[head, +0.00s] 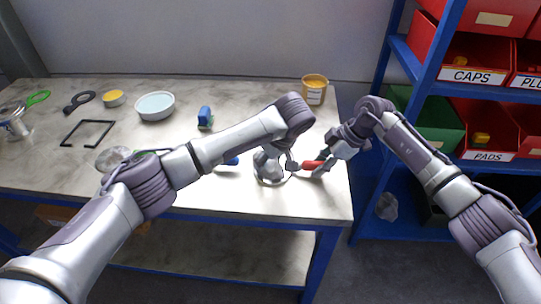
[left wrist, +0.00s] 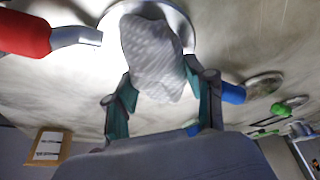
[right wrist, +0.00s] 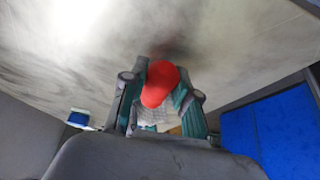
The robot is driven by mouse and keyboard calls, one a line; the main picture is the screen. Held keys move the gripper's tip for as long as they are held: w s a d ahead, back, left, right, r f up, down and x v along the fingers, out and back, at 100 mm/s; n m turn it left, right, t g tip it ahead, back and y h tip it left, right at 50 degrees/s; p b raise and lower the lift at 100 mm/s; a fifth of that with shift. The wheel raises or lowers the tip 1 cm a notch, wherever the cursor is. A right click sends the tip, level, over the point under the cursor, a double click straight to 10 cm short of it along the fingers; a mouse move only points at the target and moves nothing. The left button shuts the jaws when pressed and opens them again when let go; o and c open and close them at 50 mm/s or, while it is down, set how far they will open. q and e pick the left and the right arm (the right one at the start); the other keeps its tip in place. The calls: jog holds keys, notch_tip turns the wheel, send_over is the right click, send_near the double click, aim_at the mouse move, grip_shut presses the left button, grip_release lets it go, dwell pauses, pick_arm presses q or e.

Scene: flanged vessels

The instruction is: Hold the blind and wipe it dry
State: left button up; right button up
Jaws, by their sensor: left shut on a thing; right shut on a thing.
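The blind is a pale, shiny disc, seen in the left wrist view (left wrist: 187,30), with a metal shank and a red handle (head: 311,164). My right gripper (head: 322,165) is shut on the red handle near the table's right end; the handle's rounded end shows in the right wrist view (right wrist: 160,84). My left gripper (head: 270,160) is shut on a crumpled grey-white wipe (left wrist: 153,60). The wipe lies over the middle of the disc and hides much of it; I cannot tell how firmly they touch. In the head view my left gripper partly hides the disc.
A blue shelf rack (head: 398,52) with red bins stands close on the right.

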aim_at(263, 173)
pick_arm(q)
jog(key=s, duration=0.3)
jog(key=shift+s+a, duration=0.1)
jog(key=shift+a, duration=0.1)
jog(key=shift+w+a, duration=0.2)
jog(key=shift+w, duration=1.2)
jog(key=shift+w+a, duration=0.2)
jog(key=shift+w, duration=1.2)
jog(key=shift+r, duration=4)
pick_arm(e)
jog(key=o, duration=1.1)
jog(key=v, duration=1.2)
